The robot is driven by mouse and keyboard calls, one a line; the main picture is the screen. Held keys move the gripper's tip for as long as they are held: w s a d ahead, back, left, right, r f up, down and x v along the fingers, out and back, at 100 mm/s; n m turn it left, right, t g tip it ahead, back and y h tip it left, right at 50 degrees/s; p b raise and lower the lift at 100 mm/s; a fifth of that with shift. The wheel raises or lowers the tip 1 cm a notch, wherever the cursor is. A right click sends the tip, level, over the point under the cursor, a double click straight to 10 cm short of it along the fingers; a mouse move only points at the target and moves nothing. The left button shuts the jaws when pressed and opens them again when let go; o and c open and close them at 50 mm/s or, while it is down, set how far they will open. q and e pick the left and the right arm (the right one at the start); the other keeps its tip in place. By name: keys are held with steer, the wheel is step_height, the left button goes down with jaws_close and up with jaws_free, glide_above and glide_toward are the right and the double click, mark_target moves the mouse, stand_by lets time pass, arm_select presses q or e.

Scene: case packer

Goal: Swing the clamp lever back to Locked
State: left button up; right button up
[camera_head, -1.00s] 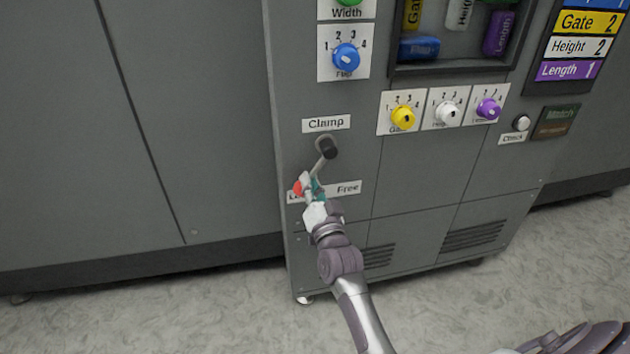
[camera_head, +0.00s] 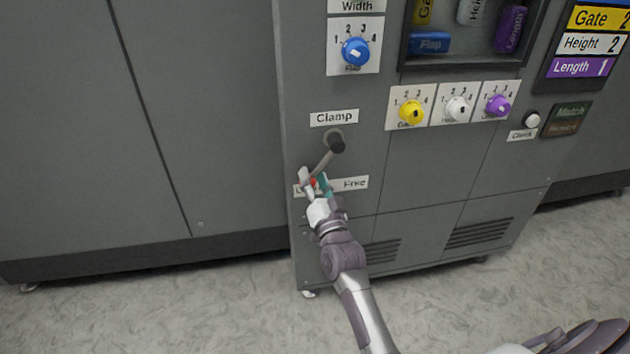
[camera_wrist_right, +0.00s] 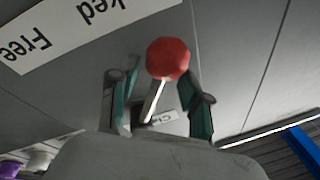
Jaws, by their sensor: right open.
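The clamp lever (camera_head: 325,161) hangs from a dark pivot (camera_head: 336,144) under the Clamp label (camera_head: 334,118) and slants down to the left. Its red knob (camera_head: 312,183) lies over the left, Locked end of the label strip (camera_head: 353,183); that word is mostly hidden, while Free shows at right. My right gripper (camera_head: 315,181) is open, its fingers on either side of the knob. My left gripper is not in view.
Above the lever is the blue Flap dial (camera_head: 355,51). To the right are yellow (camera_head: 411,112), white (camera_head: 457,109) and purple (camera_head: 498,106) dials and a round Check button (camera_head: 532,120). The panel below the lever is flat, with vents lower down. Pale floor lies in front.

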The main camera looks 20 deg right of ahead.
steer(key=v, duration=1.2)
steer(key=shift+a+f, duration=0.1)
steer(key=shift+a, duration=0.05)
